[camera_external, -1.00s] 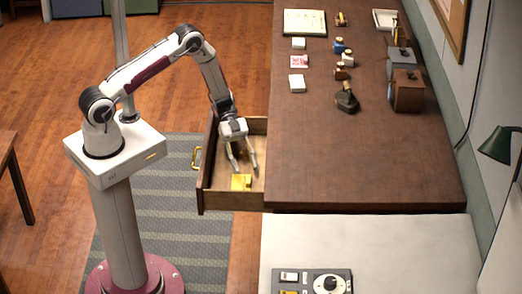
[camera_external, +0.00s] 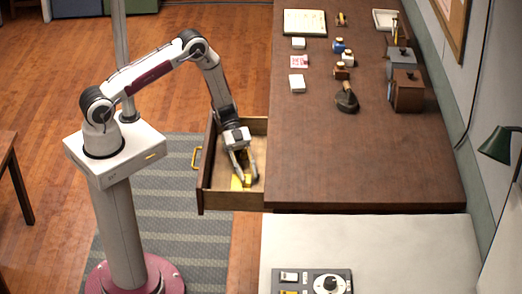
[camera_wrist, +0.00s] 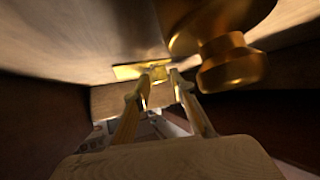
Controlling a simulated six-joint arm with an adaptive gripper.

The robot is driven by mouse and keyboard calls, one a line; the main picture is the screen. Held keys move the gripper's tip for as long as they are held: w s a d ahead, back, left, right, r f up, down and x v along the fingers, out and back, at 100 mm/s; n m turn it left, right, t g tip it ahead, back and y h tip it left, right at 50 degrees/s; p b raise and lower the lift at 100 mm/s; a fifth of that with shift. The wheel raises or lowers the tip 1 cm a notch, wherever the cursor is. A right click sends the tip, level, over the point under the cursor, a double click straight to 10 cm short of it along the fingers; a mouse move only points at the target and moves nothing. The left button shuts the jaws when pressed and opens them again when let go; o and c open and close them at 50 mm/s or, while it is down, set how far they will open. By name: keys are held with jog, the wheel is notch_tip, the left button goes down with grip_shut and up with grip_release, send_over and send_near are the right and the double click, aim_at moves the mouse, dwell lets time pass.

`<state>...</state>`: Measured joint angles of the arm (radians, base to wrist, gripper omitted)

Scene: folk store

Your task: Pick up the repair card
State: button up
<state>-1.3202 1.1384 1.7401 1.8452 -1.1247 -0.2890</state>
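A small yellow piece (camera_external: 237,183), which may be the repair card, lies on the floor of the pulled-out drawer (camera_external: 232,200). No writing on it can be read. My gripper (camera_external: 247,181) reaches down into the drawer, with its fingertips at the yellow piece and partly covering it. In the wrist view the two fingers (camera_wrist: 159,80) point at a flat yellow piece (camera_wrist: 127,71), with a raised yellow part between the tips. A gap shows between the fingers, but I cannot tell whether they press on it.
Drawer walls stand close around my gripper. A large brass-coloured round object (camera_wrist: 232,62) fills the wrist view's upper right. The desk's near part is clear.

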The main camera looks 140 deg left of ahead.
grip_shut()
jog(key=shift+r, duration=0.15)
notch_tip(320, 180, up, 10)
dwell(0.8)
dwell(0.6)
